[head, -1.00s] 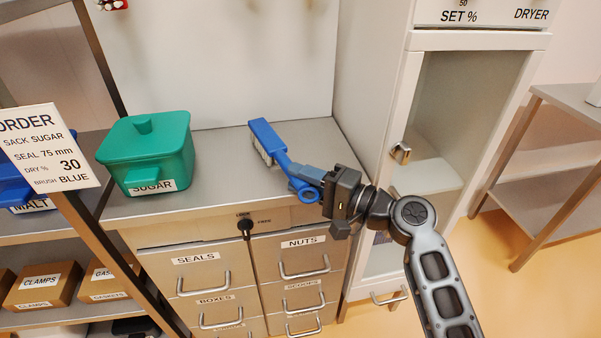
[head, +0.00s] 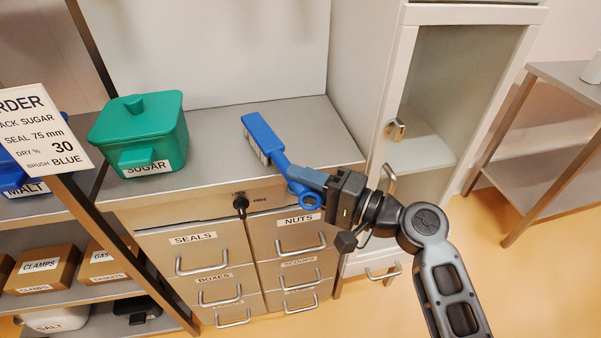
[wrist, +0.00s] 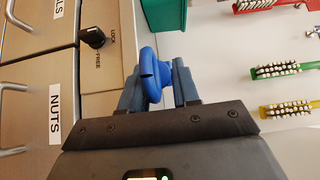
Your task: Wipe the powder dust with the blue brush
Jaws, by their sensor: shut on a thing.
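A blue brush (head: 266,137) with pale bristles is held over the steel counter (head: 225,117); whether the bristles touch the top I cannot tell. My gripper (head: 310,180) is shut on its handle near the ring end, beyond the counter's front edge. In the wrist view the blue handle (wrist: 151,75) sits between the two fingers, and the brush head is hidden. No powder dust can be made out on the counter.
A green sugar bin (head: 140,130) stands on the counter's left. Drawers (head: 205,257) and a lock knob (head: 240,203) lie below. A dryer cabinet (head: 385,60) stands right. Red, green and yellow brushes (wrist: 275,71) show in the wrist view.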

